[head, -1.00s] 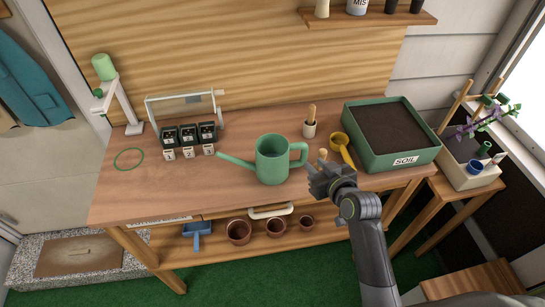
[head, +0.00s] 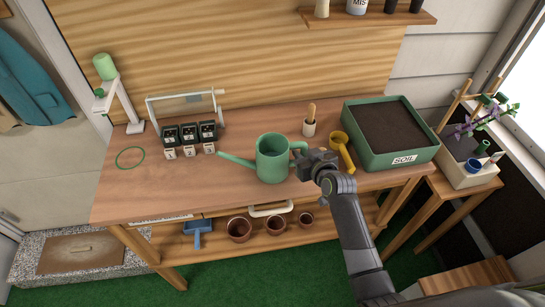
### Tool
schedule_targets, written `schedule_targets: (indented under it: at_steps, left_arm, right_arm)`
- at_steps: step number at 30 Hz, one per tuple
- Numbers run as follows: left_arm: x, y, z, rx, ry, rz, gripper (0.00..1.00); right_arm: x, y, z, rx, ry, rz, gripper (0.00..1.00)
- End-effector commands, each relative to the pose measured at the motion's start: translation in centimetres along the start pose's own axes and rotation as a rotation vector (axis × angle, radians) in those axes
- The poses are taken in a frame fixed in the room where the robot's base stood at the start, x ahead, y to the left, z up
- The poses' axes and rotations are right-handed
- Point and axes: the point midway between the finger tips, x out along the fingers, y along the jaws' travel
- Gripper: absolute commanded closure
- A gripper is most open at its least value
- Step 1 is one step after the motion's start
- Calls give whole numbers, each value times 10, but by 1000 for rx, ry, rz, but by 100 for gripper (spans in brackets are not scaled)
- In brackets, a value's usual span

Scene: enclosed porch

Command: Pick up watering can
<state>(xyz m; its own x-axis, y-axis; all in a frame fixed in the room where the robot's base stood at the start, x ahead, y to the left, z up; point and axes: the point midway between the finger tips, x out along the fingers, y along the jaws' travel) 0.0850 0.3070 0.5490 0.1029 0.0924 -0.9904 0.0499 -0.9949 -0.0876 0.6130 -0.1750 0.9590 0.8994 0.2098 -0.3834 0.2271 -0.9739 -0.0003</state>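A green watering can (head: 272,161) stands upright on the wooden workbench (head: 200,196), with its spout pointing left and its handle on the right side. My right gripper (head: 301,164) is at the can's handle, whose lower part it covers. The fingers are small and partly hidden by the gripper body, so I cannot tell whether they are open or closed on the handle. My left gripper is out of view.
A yellow scoop (head: 342,150) lies close to the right gripper, beside the green soil tray (head: 438,155). Small seed boxes (head: 189,136) sit near the spout. Bare bench lies at front left.

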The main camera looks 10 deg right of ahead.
Motion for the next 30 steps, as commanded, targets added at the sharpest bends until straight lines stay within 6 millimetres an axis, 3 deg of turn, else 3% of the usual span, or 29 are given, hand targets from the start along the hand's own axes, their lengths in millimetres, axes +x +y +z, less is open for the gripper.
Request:
schedule_targets:
  at_steps: [5,11,23,30]
  left_arm:
    - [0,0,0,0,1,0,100]
    - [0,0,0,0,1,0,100]
    - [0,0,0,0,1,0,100]
    - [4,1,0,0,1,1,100]
  right_arm:
    - [0,0,0,0,0,0,75]
    - [0,0,0,0,0,0,100]
    - [-1,0,-2,0,3,0,100]
    - [-12,0,-31,-1,10,0,100]
